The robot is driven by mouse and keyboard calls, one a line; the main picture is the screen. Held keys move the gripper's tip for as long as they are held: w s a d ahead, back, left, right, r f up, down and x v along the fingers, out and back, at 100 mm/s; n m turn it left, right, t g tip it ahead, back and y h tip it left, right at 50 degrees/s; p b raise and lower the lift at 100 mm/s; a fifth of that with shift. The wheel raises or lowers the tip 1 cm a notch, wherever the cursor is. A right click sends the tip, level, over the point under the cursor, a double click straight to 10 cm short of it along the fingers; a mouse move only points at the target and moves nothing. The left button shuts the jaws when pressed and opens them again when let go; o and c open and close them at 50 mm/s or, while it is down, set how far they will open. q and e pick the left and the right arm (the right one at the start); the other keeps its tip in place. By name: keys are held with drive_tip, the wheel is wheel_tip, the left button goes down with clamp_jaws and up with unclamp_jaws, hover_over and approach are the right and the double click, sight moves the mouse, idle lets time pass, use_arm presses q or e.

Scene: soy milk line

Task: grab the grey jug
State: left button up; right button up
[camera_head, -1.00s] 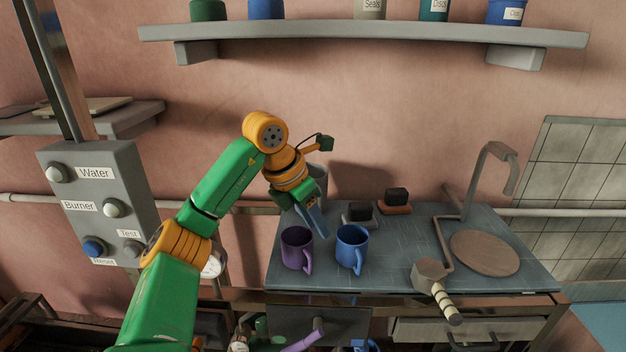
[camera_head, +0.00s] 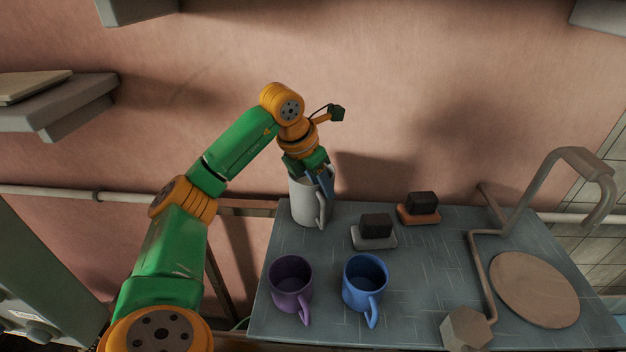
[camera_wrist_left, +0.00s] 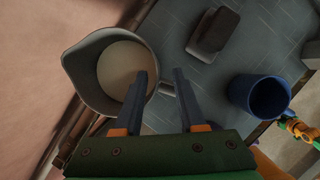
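The grey jug (camera_head: 304,207) stands upright at the back left corner of the worktop. The left wrist view shows it from above (camera_wrist_left: 83,83), with its spout to the left and a pale round bottom or content inside. My left gripper (camera_head: 322,186) is open and points down at the jug's handle side. In the left wrist view its fingers (camera_wrist_left: 160,73) lie on either side of the handle (camera_wrist_left: 166,89), the left finger overlapping the jug's rim and opening. I cannot tell whether either finger touches the jug.
A purple mug (camera_head: 290,285) and a blue mug (camera_head: 364,282) stand in front on the worktop (camera_head: 420,290). Two dark blocks on a grey base (camera_head: 374,238) and an orange base (camera_head: 418,215) sit nearby. A bent pipe and round plate (camera_head: 535,290) are at right.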

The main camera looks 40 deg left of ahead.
use_arm(q)
drive_tip(key=shift+w+a+f, duration=0.15)
drive_tip(key=shift+w+f, duration=0.25)
drive_tip(key=shift+f, duration=0.15)
drive_tip(key=shift+w+a+f, duration=0.15)
drive_tip(key=shift+w+f, duration=0.2)
drive_tip(key=shift+f, duration=0.15)
drive_tip(key=shift+s+d+r, duration=0.1)
drive_tip(key=shift+s+r, duration=0.05)
clamp_jaws()
idle(0.4)
